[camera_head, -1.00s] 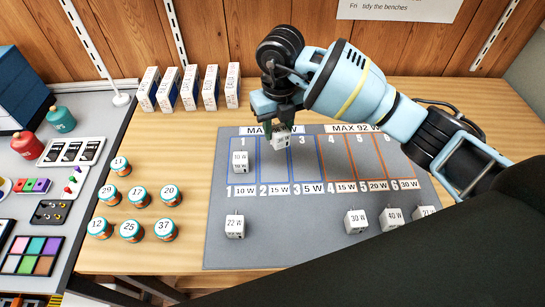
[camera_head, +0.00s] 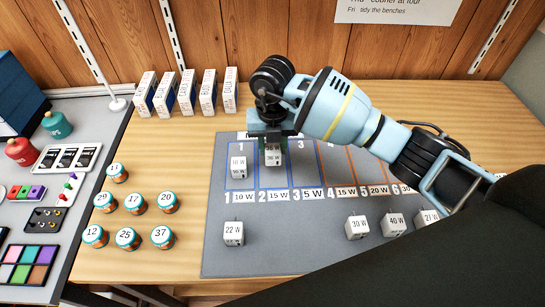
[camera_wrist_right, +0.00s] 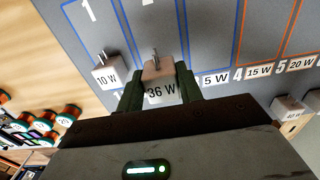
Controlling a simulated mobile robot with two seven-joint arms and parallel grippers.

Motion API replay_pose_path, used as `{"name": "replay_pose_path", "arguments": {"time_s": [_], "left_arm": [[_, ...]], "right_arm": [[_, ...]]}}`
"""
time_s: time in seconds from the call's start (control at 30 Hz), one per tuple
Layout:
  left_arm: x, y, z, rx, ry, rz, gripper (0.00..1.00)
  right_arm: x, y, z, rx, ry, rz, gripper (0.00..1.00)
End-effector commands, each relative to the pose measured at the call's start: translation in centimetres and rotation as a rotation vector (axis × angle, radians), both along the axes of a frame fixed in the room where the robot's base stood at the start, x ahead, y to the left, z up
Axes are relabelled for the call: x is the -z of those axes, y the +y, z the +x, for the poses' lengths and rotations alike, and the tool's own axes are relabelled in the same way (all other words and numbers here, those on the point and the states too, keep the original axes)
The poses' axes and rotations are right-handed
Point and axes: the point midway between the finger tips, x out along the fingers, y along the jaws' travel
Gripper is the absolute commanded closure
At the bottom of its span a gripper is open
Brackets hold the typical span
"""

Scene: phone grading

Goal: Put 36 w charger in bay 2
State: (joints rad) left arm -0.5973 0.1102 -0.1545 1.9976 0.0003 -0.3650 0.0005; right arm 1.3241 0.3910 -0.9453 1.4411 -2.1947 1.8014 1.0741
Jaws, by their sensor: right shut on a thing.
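The 36 W charger (camera_head: 273,157) is a small white block with prongs on top. My right gripper (camera_head: 271,144) is shut on it and holds it upright over bay 2 (camera_head: 273,182) of the grey mat (camera_head: 300,245). I cannot tell whether its base touches the mat. The right wrist view shows the 36 W charger (camera_wrist_right: 160,84) between the green fingers (camera_wrist_right: 160,92). The 10 W charger (camera_head: 239,167) stands in bay 1, just left of it. My left gripper is not in view.
Bay 3 (camera_head: 303,175) beside the held charger looks empty. The 22 W (camera_head: 233,233), 30 W (camera_head: 357,227) and 40 W (camera_head: 393,223) chargers stand on the mat's front part. Several numbered round pots (camera_head: 132,204) are left of the mat; upright boxes (camera_head: 188,92) stand behind.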

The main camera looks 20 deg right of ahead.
Motion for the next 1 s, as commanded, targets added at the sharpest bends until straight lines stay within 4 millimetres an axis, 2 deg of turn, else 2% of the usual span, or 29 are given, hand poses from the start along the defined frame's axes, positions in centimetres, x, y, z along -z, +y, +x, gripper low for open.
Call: {"name": "replay_pose_path", "arguments": {"time_s": [0.17,0.5,0.93,0.97,1.0], "left_arm": [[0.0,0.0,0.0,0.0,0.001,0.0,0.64],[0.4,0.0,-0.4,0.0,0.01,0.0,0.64],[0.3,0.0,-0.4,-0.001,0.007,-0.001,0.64],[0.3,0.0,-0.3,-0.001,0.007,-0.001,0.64],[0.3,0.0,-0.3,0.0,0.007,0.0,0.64]], "right_arm": [[0.3,0.0,0.0,-0.001,-0.001,0.001,0.88],[4.8,0.0,0.0,0.0,0.001,0.001,0.88],[5.3,0.0,0.0,-0.002,-0.001,0.0,0.88],[5.3,0.0,0.0,-0.001,-0.001,0.0,0.61],[5.3,0.0,0.0,-0.002,-0.001,0.0,0.56]]}}
